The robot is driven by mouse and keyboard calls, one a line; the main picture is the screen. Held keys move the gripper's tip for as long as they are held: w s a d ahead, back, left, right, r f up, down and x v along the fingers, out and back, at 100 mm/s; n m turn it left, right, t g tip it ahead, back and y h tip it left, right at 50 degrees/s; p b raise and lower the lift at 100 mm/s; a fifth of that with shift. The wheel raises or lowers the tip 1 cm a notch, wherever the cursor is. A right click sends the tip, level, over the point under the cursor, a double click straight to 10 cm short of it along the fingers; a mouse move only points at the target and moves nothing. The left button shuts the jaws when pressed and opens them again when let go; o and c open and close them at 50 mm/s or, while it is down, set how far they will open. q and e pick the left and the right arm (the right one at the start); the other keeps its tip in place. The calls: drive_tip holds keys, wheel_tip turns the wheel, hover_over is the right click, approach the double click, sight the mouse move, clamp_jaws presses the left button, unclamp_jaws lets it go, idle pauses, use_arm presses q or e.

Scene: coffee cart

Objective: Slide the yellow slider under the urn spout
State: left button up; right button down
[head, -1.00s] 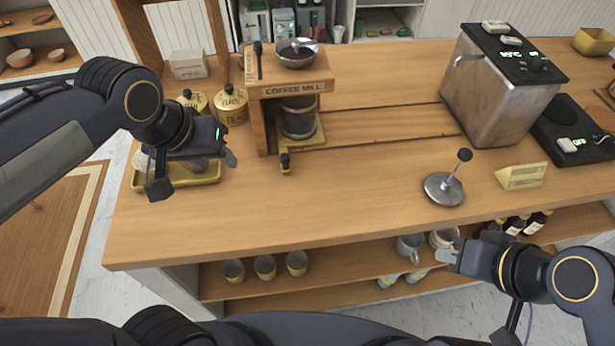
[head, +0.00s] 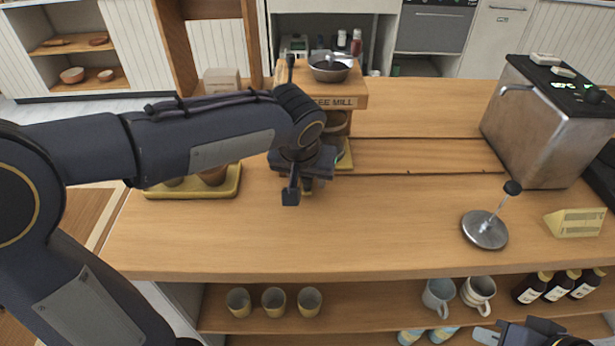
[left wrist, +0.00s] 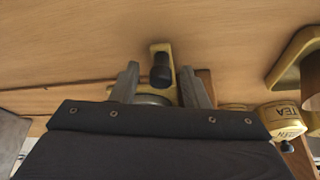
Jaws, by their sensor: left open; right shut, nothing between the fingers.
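The yellow slider (head: 346,157) sits under the coffee mill (head: 345,98), mostly hidden behind my left arm. In the left wrist view its yellow end (left wrist: 156,47) carries a black knob (left wrist: 160,72). My left gripper (left wrist: 159,82) is open, with one finger on each side of the knob in that view; I cannot tell whether they touch it. In the head view the left gripper (head: 305,182) is at the mill's front. The metal urn (head: 550,125) stands to the right, its spout (head: 516,88) on its left side. My right gripper (head: 488,333) is shut and empty at the lower right.
Grooves (head: 425,173) run along the counter from the mill toward the urn, with clear wood between. A yellow tray (head: 190,193) is left of the mill. Cups (head: 274,300) stand on the lower shelf.

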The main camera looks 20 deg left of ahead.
use_arm(q)
drive_tip(key=shift+f, duration=0.1)
clamp_jaws()
drive_tip(key=shift+d, duration=0.1)
idle(0.3)
